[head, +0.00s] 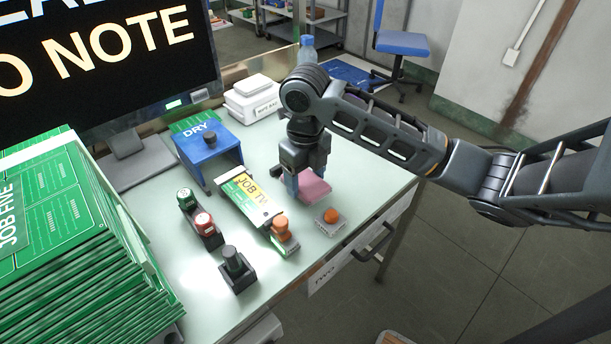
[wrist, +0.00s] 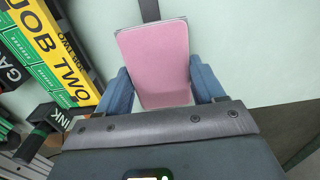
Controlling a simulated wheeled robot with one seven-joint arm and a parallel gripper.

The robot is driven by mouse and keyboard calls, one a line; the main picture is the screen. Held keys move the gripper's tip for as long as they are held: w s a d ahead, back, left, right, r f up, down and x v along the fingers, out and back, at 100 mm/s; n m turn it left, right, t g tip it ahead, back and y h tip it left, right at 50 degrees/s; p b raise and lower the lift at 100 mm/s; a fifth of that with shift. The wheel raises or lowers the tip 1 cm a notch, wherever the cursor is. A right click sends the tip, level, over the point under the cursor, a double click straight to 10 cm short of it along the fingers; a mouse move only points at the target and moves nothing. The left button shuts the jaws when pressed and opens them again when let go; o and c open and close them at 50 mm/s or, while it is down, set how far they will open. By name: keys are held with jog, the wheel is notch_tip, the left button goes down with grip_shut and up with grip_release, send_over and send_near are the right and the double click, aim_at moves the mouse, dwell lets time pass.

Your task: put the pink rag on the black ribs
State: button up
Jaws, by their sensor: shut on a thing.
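The pink rag (head: 315,186) is a flat, roughly rectangular piece just below my gripper (head: 301,190), over the right part of the bench. In the wrist view the rag (wrist: 155,60) lies between the two blue fingers of my gripper (wrist: 162,85), which are shut on it. I cannot tell whether its lower side touches the bench. A dark bar (head: 282,178) shows just left of my gripper, partly hidden by it. A dark strip (wrist: 149,10) also shows beyond the rag in the wrist view. I cannot tell whether either is the black ribs.
A blue DRY box (head: 225,158) and white boxes (head: 248,108) stand behind to the left. The yellow-and-green JOB TWO board (head: 240,192) and several knobbed tools lie left of my gripper. An orange-topped piece (head: 330,216) sits near the front edge. Green boards (head: 90,270) are stacked left.

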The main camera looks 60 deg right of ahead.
aim_at(306, 180)
jog(key=o, duration=1)
jog(key=shift+f, duration=0.1)
notch_tip(306, 180, up, 12)
jog(key=shift+r, duration=0.2)
dwell(0.3)
